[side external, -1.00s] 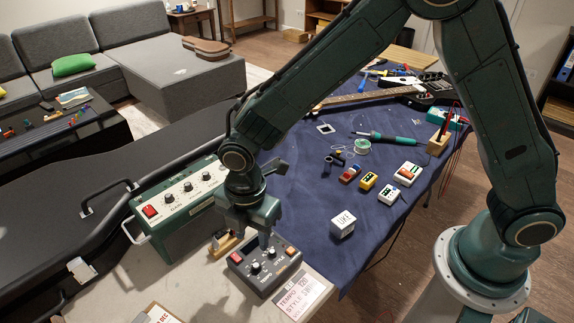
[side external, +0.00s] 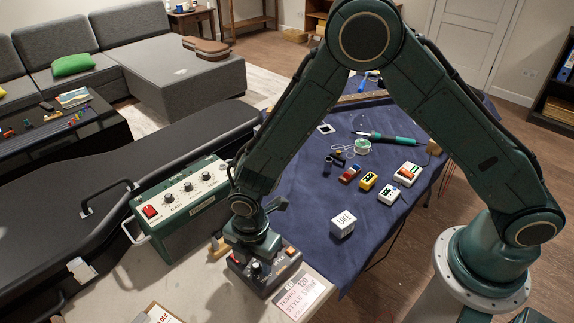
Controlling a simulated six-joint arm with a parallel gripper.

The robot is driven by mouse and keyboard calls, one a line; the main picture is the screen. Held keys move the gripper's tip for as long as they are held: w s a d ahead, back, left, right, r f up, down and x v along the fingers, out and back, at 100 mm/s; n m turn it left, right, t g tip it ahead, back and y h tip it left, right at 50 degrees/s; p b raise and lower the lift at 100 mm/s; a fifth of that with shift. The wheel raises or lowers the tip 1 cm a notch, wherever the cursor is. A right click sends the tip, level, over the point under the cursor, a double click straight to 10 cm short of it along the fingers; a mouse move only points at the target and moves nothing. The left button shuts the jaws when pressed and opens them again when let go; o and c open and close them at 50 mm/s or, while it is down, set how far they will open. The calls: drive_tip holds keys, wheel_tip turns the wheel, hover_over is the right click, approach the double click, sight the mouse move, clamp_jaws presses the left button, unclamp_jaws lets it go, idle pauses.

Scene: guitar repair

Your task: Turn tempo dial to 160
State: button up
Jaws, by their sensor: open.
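A green amplifier box (side external: 178,207) with a red switch stands just left of my gripper. A white cube (side external: 342,224) marked "LIKE" and several small pedals (side external: 368,181) lie on the blue cloth (side external: 310,205). A wooden block (side external: 219,247) sits close behind the box.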

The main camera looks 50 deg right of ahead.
clamp_jaws()
